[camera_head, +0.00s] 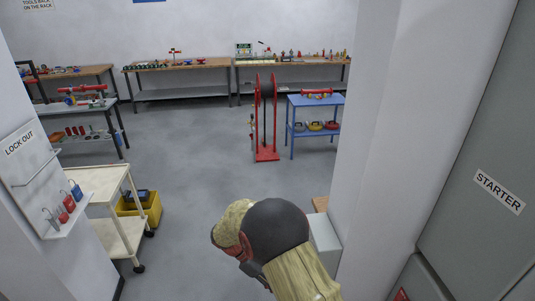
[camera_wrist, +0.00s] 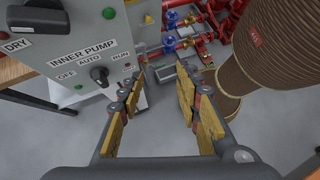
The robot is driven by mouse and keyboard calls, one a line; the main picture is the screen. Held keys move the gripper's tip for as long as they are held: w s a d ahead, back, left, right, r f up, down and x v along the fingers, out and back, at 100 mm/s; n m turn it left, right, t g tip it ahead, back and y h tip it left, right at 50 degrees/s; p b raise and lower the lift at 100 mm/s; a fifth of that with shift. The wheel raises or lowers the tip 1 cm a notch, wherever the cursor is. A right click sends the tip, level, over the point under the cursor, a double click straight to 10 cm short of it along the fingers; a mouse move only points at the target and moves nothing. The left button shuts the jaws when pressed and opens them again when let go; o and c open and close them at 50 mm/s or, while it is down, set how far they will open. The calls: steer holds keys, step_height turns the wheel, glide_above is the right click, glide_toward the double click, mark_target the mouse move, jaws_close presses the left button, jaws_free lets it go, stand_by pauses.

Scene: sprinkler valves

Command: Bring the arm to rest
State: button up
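My gripper (camera_wrist: 161,76) is open in the wrist view, with its two yellow-padded fingers apart and nothing between them. It is in front of and to the right of a grey panel (camera_wrist: 38,58) labelled INNER PUMP. A black selector knob (camera_wrist: 99,74) on that panel sits under the marks OFF, AUTO and RUN. The left finger is near the panel's lower right edge; I cannot tell whether they touch. In the head view my arm shows at the bottom middle, and my gripper's fingers are hidden.
Red pipes with blue-handled valves (camera_wrist: 169,43) lie beyond my fingers. A large brown ribbed column (camera_wrist: 262,45) is close on the right. In the head view, a cream cart (camera_head: 103,185) and yellow bin (camera_head: 140,207) stand left, with a white pillar (camera_head: 385,130) right.

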steer(key=s+d+r+m+t+y+b, duration=0.2)
steer(key=s+d+r+m+y+b, duration=0.1)
steer(key=s, duration=0.5)
steer(key=s+d+r+m+t+y+b, duration=0.3)
steer(key=s+d+m+b, duration=0.3)
steer(key=b, duration=0.3)
steer(key=s+d+r+m+t+y+b, duration=0.3)
steer(key=s+d+r+m+b, duration=0.1)
steer(key=s, duration=0.5)
steer(key=r+m+b, duration=0.1)
steer(key=m+b, duration=0.1)
steer(key=shift+s+d+r+m, duration=0.3)
steer(key=shift+d+r+m, duration=0.05)
steer(key=shift+d+m, duration=0.05)
steer(key=shift+a, duration=0.1)
steer(key=shift+c, duration=0.5)
stand_by(0.4)
